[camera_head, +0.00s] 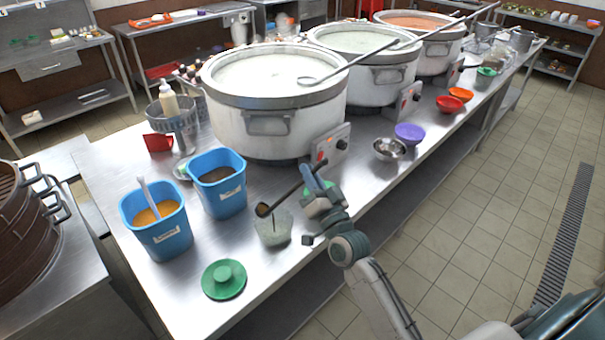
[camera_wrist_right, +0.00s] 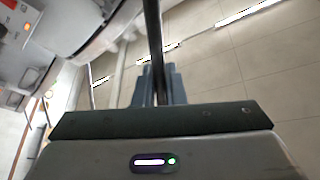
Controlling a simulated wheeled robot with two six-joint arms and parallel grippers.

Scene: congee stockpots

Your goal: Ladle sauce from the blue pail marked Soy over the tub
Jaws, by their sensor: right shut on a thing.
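A blue pail (camera_head: 230,199) with dark liquid stands near the table's left end; its label is too small to read. My right gripper (camera_head: 316,188) is shut on the dark handle of a ladle (camera_head: 284,196). In the right wrist view the handle (camera_wrist_right: 152,35) runs between the fingers (camera_wrist_right: 157,88). The ladle's bowl, with something brown in it, is over the left rim of a small translucent tub (camera_head: 272,233); I cannot tell if they touch. The tub stands right of the pail. My left gripper is in neither view.
A second blue pail (camera_head: 166,238) holds orange sauce and a pale utensil. A green lid (camera_head: 224,279) lies in front. Large white stockpots (camera_head: 262,125) stand behind, a long ladle resting across them. A metal bowl (camera_head: 389,149) and coloured bowls line the right edge.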

